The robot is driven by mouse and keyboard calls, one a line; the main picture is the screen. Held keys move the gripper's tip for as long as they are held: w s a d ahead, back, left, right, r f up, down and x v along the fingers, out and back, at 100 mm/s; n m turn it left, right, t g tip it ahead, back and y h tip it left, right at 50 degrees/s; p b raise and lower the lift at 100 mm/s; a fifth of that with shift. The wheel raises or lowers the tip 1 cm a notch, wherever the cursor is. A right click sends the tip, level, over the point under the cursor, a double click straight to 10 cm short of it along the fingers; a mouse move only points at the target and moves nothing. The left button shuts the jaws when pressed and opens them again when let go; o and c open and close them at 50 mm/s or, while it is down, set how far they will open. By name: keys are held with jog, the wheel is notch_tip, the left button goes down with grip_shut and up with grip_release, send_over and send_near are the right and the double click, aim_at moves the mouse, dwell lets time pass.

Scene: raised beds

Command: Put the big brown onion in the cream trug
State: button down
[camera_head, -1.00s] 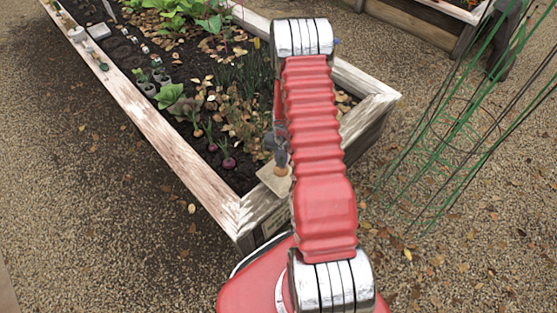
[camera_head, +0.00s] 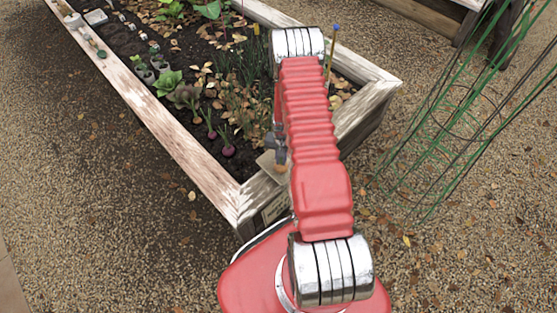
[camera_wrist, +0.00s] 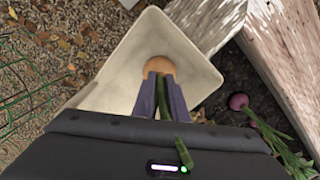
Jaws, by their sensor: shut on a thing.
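The big brown onion (camera_wrist: 160,66) is held by its green stalk between the fingers of my gripper (camera_wrist: 158,84). In the wrist view it appears over the inside of the cream trug (camera_wrist: 121,62); I cannot tell whether it touches the bottom. In the head view my gripper (camera_head: 279,140) points down beside my red arm, with the onion (camera_head: 281,168) below it. The trug (camera_head: 265,160) shows there only as a small pale piece by the bed's near corner, mostly hidden by my arm.
The raised bed's wooden rim (camera_head: 185,150) runs close to the trug. Red onions (camera_head: 228,150) grow inside the bed; one also shows in the wrist view (camera_wrist: 238,100). A green wire cage (camera_head: 450,120) stands on the gravel at right. Gravel at left is clear.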

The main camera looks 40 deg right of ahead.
jog(key=c, duration=1.7)
grip_release()
jog(key=shift+w+r, duration=0.1)
jog(key=shift+r, duration=6)
